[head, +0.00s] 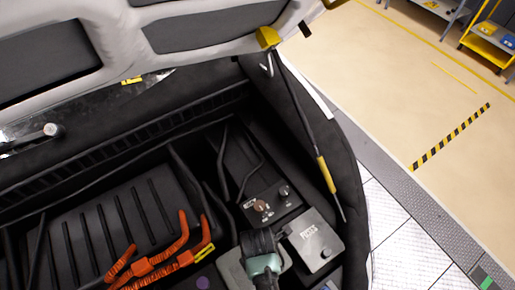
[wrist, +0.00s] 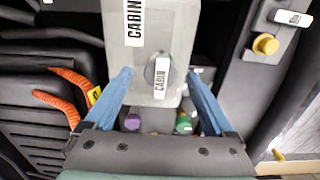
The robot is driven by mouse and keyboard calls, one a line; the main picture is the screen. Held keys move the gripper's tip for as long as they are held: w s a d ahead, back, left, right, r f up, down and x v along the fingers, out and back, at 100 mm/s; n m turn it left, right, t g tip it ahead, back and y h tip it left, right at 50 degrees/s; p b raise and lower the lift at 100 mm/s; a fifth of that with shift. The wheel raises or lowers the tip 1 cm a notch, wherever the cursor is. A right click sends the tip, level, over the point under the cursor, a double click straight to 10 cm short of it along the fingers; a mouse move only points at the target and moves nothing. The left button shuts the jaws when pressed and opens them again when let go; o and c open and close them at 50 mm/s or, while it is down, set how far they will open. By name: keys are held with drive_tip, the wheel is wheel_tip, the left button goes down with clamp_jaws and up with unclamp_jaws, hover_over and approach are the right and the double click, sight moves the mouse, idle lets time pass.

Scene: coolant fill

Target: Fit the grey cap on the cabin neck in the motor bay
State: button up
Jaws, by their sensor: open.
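The grey cap (wrist: 161,72), with a white CABIN tag, sits on top of the pale grey CABIN tank (wrist: 175,18) in the wrist view. It appears to be at the neck; the neck itself is hidden under it, and I cannot tell how firmly it is seated. My gripper (wrist: 158,77) is open, its two blue fingers apart on either side of the cap with gaps visible. In the head view my arm's end (head: 262,262) is over the tank (head: 232,270) at the bottom centre and hides the cap.
A purple cap (wrist: 132,122) and a green cap (wrist: 183,122) lie close below the grey one. Orange cables (head: 165,258) run at left. A grey fuse box (head: 312,240) stands close at right. A yellow cap (wrist: 265,44) is at upper right. The raised hood's strut (head: 305,120) slopes down.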

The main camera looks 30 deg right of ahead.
wheel_tip(320, 180, up, 12)
drive_tip(key=b, duration=0.1)
drive_tip(key=shift+f, duration=0.2)
drive_tip(key=shift+a+b, duration=0.1)
drive_tip(key=shift+b, duration=0.2)
